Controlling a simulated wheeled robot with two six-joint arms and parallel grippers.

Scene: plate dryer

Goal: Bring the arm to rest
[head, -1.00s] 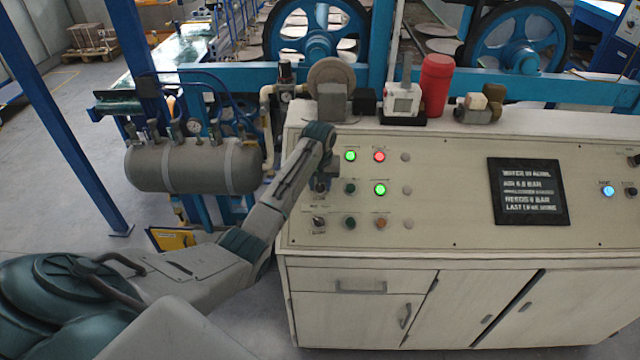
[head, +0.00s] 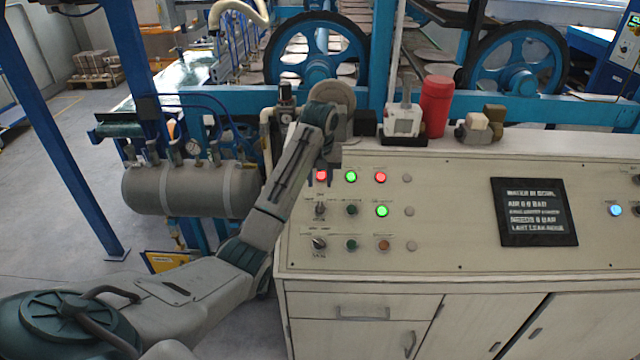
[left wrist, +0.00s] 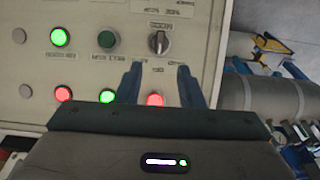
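My left gripper (head: 328,162) hangs over the top left of the control panel (head: 450,232), above the lamp rows. In the left wrist view its two blue fingers (left wrist: 161,88) stand apart with nothing held. A lit red lamp (left wrist: 155,100) shows between them, behind the fingers. A black selector knob (left wrist: 159,42) lies beyond the fingertips, apart from them; it also shows in the head view (head: 320,208). The lit red lamp (head: 321,175) is just below the gripper in the head view. My right gripper is not in view.
A red cylinder (head: 435,103) and a white gauge box (head: 402,120) stand on the cabinet's back ledge. A grey tank (head: 190,189) is left of the cabinet. A dark text screen (head: 534,212) is on the right. Blue wheels (head: 519,65) are behind.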

